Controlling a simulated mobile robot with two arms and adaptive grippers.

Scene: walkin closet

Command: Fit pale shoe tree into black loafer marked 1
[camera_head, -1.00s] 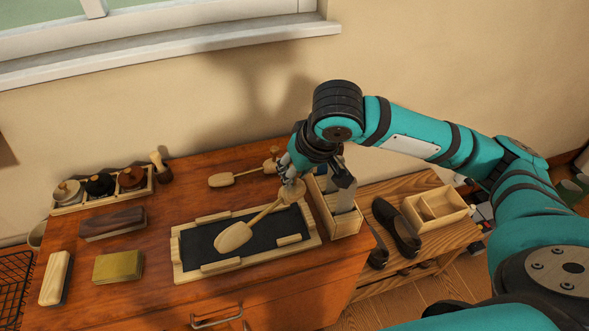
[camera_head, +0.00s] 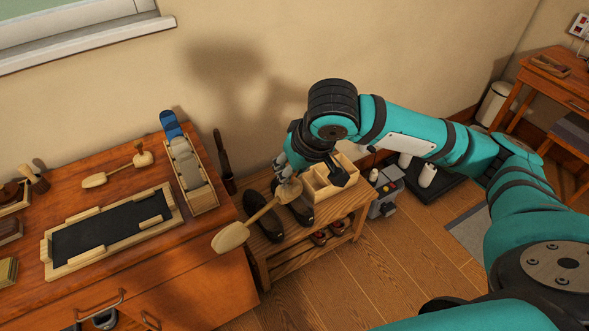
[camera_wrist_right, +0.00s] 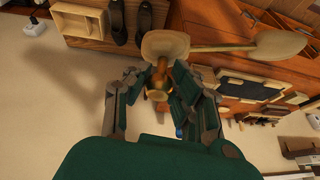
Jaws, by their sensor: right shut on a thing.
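My right gripper (camera_head: 286,172) is shut on the pale shoe tree (camera_head: 232,236) near its knob end. The shoe tree points down to the left, held in front of the bench. In the right wrist view, its pale wood (camera_wrist_right: 165,45) shows beyond the fingers (camera_wrist_right: 160,85). Two black loafers stand on the bench: the left one (camera_head: 261,218) is behind the shoe tree's shaft, and the right one (camera_head: 302,212) is partly hidden below the gripper. No number can be read on either. My left gripper is out of view.
A second pale shoe tree (camera_head: 115,168) lies on the dresser beside a dark framed tray (camera_head: 174,222) and a narrow wooden box (camera_head: 203,207). On the bench (camera_head: 300,248), a divided wooden box (camera_head: 347,165) stands right of the loafers. The floor in front is clear.

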